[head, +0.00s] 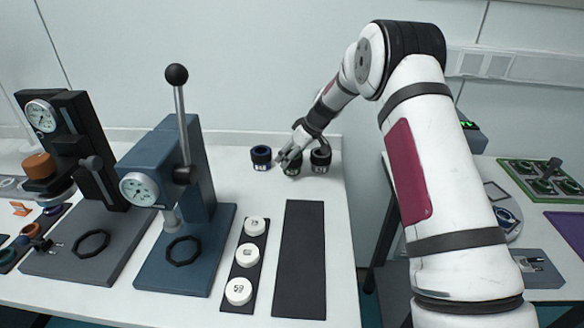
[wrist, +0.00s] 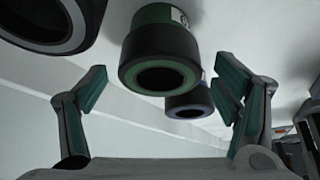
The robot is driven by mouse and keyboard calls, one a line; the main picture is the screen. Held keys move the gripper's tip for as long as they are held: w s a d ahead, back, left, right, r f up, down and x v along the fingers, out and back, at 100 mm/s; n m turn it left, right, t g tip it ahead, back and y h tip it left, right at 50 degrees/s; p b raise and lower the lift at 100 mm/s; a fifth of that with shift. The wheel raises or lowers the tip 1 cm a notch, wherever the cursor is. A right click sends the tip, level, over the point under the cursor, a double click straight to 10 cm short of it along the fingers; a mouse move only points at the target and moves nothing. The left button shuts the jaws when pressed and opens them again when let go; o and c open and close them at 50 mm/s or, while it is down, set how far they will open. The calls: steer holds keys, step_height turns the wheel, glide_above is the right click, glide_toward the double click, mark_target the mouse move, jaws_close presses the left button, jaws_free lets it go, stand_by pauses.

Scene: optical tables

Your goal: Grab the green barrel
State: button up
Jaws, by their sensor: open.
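The green barrel (wrist: 153,14) has a black collar and a green ring around its dark opening. In the wrist view it shows upside down, between and beyond the two fingers of my gripper (wrist: 162,72). The fingers are spread, with nothing held between them. In the head view my gripper (head: 286,157) is at the row of barrels near the back of the white table, partly covering the middle barrel (head: 292,168). I cannot tell whether the fingers touch it.
A blue-ringed barrel (wrist: 188,103) is beside the green one; it stands left in the head view (head: 261,158). A dark barrel (head: 321,159) stands close on the right. Two lever presses, one blue (head: 207,212), and white numbered discs (head: 247,255) are nearer the front.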

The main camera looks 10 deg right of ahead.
steer(key=shift+w+a+f, duration=0.1)
steer(key=shift+w+f, duration=0.1)
steer(key=shift+f, duration=0.2)
steer(key=c, duration=1.3)
steer(key=shift+r, duration=0.15)
